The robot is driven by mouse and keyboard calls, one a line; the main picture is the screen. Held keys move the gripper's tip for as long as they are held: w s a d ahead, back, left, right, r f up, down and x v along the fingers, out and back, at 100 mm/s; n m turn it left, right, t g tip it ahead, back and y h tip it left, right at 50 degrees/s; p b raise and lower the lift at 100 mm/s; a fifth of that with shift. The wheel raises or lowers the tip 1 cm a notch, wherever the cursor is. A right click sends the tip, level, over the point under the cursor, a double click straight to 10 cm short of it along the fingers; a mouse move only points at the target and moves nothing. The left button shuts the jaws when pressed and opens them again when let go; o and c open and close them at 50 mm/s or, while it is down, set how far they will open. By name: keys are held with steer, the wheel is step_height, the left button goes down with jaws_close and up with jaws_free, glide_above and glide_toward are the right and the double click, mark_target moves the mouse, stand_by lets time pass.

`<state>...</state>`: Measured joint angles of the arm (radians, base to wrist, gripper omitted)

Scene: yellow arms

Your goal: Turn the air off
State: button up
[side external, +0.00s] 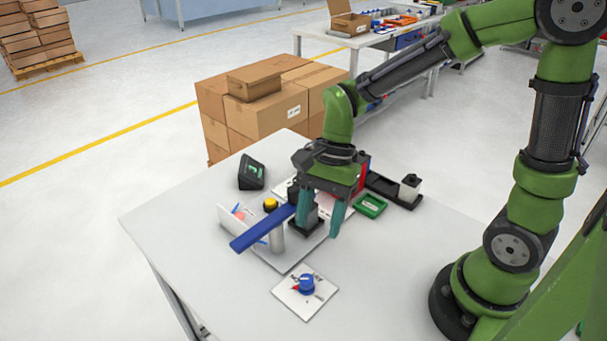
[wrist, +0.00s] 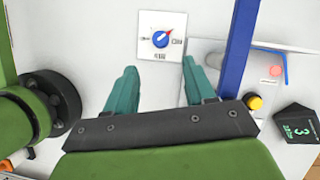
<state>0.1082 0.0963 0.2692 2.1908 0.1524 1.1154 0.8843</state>
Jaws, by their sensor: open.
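A round blue knob (side external: 307,285) with a red pointer sits on a small square white plate (side external: 322,296) at the front of the table. In the wrist view the blue knob (wrist: 161,40) is ahead of my fingertips, and its red pointer aims up and right. Printed labels surround it, too small to read surely. My gripper (side external: 321,228) points down with its teal fingers apart and nothing between them. It hangs behind the knob plate in the side view, over or near the fixture, clear of the knob. In the wrist view my gripper (wrist: 160,70) opens toward the plate.
A fixture with a long blue bar (side external: 262,229), a yellow button (side external: 270,204) and a grey cylinder (side external: 277,238) stands close to my gripper. A small black display (side external: 252,172), a green tray (side external: 370,205) and a black holder (side external: 395,190) lie farther back. The table around the knob plate is bare.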

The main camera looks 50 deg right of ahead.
mark_target(307, 278)
steer(key=x, duration=1.2)
jaws_close()
